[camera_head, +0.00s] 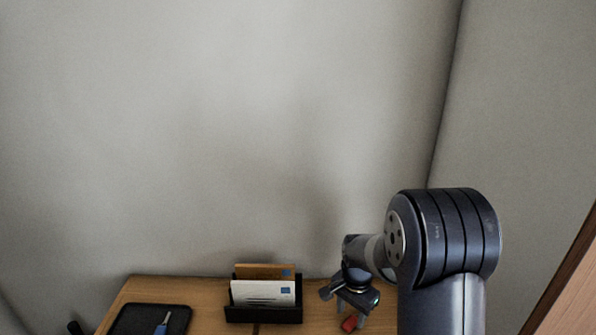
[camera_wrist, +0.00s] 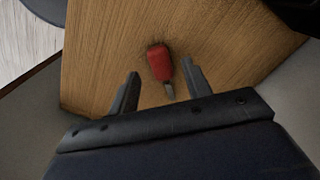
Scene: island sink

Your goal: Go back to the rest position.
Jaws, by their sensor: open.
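My gripper (camera_wrist: 160,88) is open in the wrist view, its two fingers spread apart with nothing held between them. The gap between fingers and red object is hard to judge.
A dark holder (camera_head: 262,315) with white and brown envelopes (camera_head: 263,292) stands left of my gripper. A black tray (camera_head: 125,322) with a blue-handled tool (camera_head: 162,324) lies at the left. A plain grey wall (camera_head: 220,130) rises behind. A wooden edge (camera_head: 570,290) is at far right.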

